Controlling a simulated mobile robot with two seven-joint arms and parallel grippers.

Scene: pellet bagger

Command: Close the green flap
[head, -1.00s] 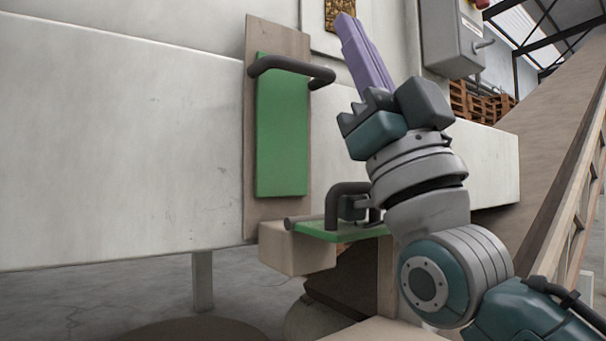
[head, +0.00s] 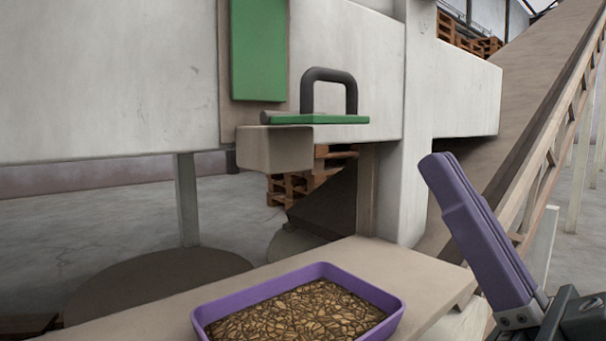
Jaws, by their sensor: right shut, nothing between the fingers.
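The green flap (head: 318,119) lies about level, sticking out from the white machine wall above a beige block. A dark upright loop handle (head: 329,76) stands on its top. A tall green panel (head: 258,48) on a brown backing board hangs upright on the wall above and left of the flap; its top is out of view. My right gripper (head: 437,166) has purple fingers and is shut and empty. It appears at the lower right, to the right of and lower in the picture than the flap, touching nothing that I can see. My left gripper is not in view.
A purple tray (head: 395,312) of brown pellets sits on a beige bench (head: 420,265) in front. The beige block (head: 275,150) is under the flap. A white post (head: 414,130) and a sloping brown conveyor (head: 530,110) stand to the right.

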